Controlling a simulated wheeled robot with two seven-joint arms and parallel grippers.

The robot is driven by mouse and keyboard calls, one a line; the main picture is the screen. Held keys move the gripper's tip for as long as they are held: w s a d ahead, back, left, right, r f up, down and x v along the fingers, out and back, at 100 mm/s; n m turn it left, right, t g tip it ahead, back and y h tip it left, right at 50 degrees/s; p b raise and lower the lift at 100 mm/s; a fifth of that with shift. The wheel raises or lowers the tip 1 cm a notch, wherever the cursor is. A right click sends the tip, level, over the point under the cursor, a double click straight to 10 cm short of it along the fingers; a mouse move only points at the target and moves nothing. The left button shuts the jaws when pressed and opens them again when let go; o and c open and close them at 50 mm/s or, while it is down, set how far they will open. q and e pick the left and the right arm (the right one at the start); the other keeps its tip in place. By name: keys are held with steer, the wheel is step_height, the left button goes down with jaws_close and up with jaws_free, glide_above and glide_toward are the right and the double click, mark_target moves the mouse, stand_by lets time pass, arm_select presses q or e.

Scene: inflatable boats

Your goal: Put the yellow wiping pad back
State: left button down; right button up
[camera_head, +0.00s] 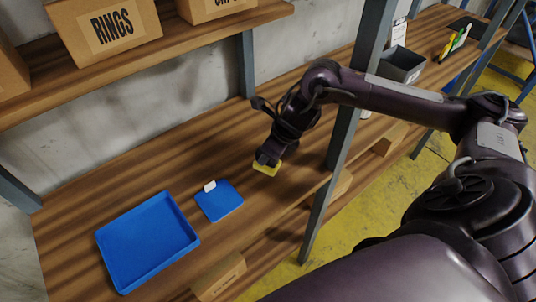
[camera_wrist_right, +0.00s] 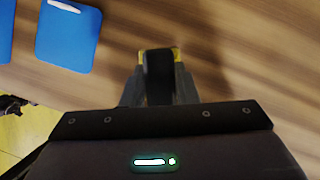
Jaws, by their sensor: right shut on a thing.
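The yellow wiping pad (camera_head: 265,169) is at the tip of my right gripper (camera_head: 270,159), over the wooden shelf, right of a small blue mat. My right gripper is shut on it. In the right wrist view the gripper (camera_wrist_right: 160,75) hides most of the pad, and only yellow edges (camera_wrist_right: 177,54) show. I cannot tell whether the pad touches the shelf. The flat blue mat (camera_head: 222,205) lies on the shelf with a small white piece (camera_head: 209,186) at its upper edge; it also shows in the right wrist view (camera_wrist_right: 68,38). My left gripper is not in view.
An empty blue tray (camera_head: 148,240) lies left of the mat. The wooden shelf (camera_head: 110,180) is bare around them. A grey metal post (camera_head: 345,130) stands right of my gripper. A grey bin (camera_head: 402,65) is farther right. Boxes, one marked RINGS (camera_head: 105,28), sit on the shelf above.

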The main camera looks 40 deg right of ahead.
step_height(320, 180, down, 2)
steer(key=shift+f, duration=0.15)
steer(key=o, duration=0.9)
steer(key=b+v, duration=0.1)
steer(key=v, duration=1.1)
steer(key=shift+d, duration=0.1)
steer(key=shift+s, duration=0.1)
